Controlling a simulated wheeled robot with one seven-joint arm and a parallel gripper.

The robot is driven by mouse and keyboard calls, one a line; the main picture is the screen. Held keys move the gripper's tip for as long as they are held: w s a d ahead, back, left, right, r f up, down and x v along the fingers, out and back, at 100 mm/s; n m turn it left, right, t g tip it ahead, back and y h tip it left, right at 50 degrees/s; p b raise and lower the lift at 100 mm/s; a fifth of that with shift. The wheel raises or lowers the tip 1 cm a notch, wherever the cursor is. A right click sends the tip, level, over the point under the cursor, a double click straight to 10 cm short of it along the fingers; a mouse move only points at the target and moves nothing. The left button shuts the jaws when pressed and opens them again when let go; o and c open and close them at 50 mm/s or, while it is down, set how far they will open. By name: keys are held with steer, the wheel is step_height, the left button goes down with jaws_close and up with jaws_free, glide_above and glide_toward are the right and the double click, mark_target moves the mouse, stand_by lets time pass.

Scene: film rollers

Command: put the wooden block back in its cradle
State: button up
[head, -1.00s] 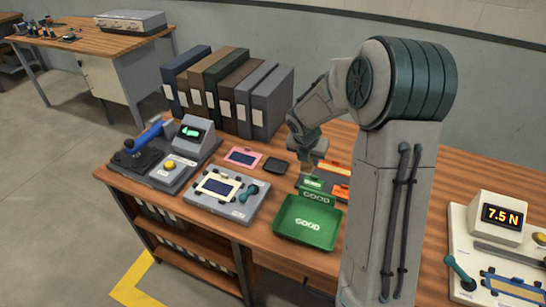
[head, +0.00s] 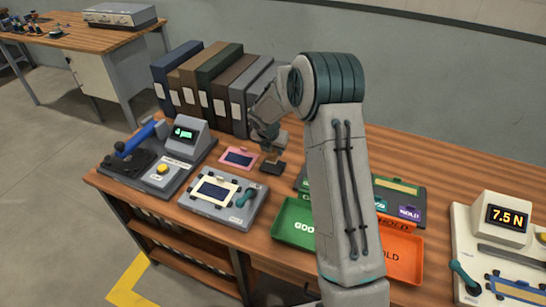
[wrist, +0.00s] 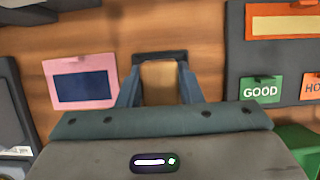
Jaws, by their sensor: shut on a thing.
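My gripper (head: 270,146) is shut on the wooden block (wrist: 158,84), a plain tan piece between the two fingers in the wrist view. The black cradle (head: 273,168) is a small dark holder on the table, right of the pink-framed card. The gripper and block are directly at the cradle in the head view. In the wrist view the cradle's dark rim (wrist: 160,56) shows around the block's far end. The fingers and palm hide the rest of the cradle. I cannot tell whether the block rests in it or is just above.
The pink-framed card (head: 238,158) lies close left of the cradle. Binders (head: 221,95) stand behind. A grey fixture (head: 236,216) is in front. The green GOOD tray (head: 290,222) and orange HOLD tray (head: 405,262) are to the right, partly behind my arm.

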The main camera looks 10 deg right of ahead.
mark_target(273, 157)
steer(key=shift+f, duration=2)
steer(key=shift+f, duration=0.1)
steer(key=o, duration=0.9)
steer(key=shift+o, duration=0.2)
